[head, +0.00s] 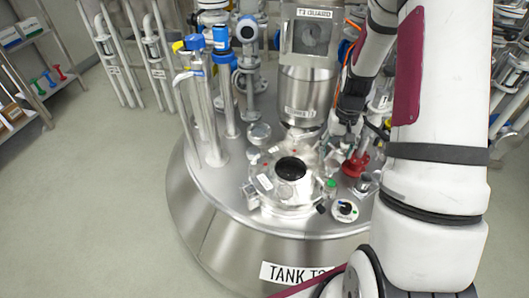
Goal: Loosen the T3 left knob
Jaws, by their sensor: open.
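The T3 GUARD plate (314,13) sits at the top of a steel housing (306,90) on the tank (225,235). My gripper (347,118), black, is just right of this housing, partly seen against the fittings behind it. It is open, and nothing shows held in it. I cannot tell whether it touches anything. I cannot make out which part is the left knob. A round steel hatch (285,190) with a dark window lies below the housing. A small dark knob (321,209) and a white dial with a black knob (345,210) are at its lower right.
A red fitting (355,164) is right of the hatch. My white arm covers the right side of the tank. The floor (90,200) at left is free, with shelves (30,60) beyond.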

